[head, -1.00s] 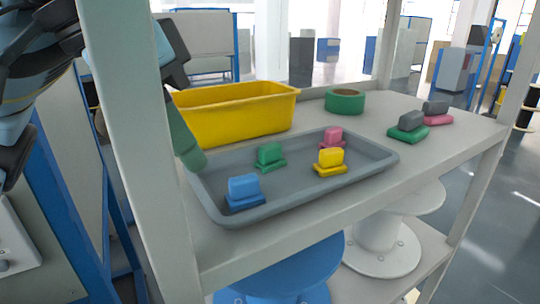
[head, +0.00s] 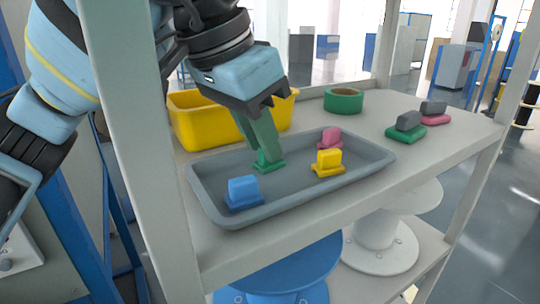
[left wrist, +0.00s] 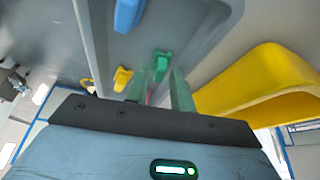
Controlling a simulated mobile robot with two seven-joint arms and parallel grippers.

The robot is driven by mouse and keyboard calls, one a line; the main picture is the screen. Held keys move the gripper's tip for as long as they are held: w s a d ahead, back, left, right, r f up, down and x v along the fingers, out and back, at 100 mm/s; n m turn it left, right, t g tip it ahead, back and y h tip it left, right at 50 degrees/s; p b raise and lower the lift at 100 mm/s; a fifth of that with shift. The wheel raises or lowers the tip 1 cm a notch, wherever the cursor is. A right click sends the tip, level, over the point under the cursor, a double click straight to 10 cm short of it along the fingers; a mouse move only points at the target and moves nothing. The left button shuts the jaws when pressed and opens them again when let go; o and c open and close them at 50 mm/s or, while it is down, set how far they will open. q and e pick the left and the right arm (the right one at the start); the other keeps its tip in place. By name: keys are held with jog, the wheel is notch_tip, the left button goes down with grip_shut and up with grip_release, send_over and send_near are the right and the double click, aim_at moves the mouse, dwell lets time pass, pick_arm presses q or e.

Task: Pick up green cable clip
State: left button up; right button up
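The green cable clip (head: 268,167) sits on the grey tray at its back-middle; in the head view my fingers cover most of its upper part and its base shows. My left gripper (head: 264,148) comes down from the upper left, its green fingers pointing at the clip. In the left wrist view the fingers (left wrist: 162,80) are apart, and the green clip (left wrist: 161,62) shows just beyond the tips, in line with the gap. Contact with the clip cannot be told. My right gripper is not in view.
The grey tray (head: 222,215) also holds a blue clip (head: 243,192), a yellow clip (head: 328,163) and a pink clip (head: 331,138). A yellow bin (head: 198,118) stands close behind. A post (head: 160,170) rises at left.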

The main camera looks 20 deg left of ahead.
pick_arm(q)
jog(key=shift+w+f, duration=0.1)
jog(key=shift+f, duration=0.35)
grip_shut()
jog(key=shift+r, duration=0.1)
jog(key=shift+r, duration=1.55)
jog(key=shift+s+a+r, duration=0.15)
jog(key=shift+s, duration=0.15)
jog(key=s+a, duration=0.4)
jog(key=s, duration=0.3)
jog(key=s+a, duration=0.5)
jog(key=s, duration=0.2)
jog(key=shift+s+b, duration=0.3)
jog(key=shift+s, duration=0.1)
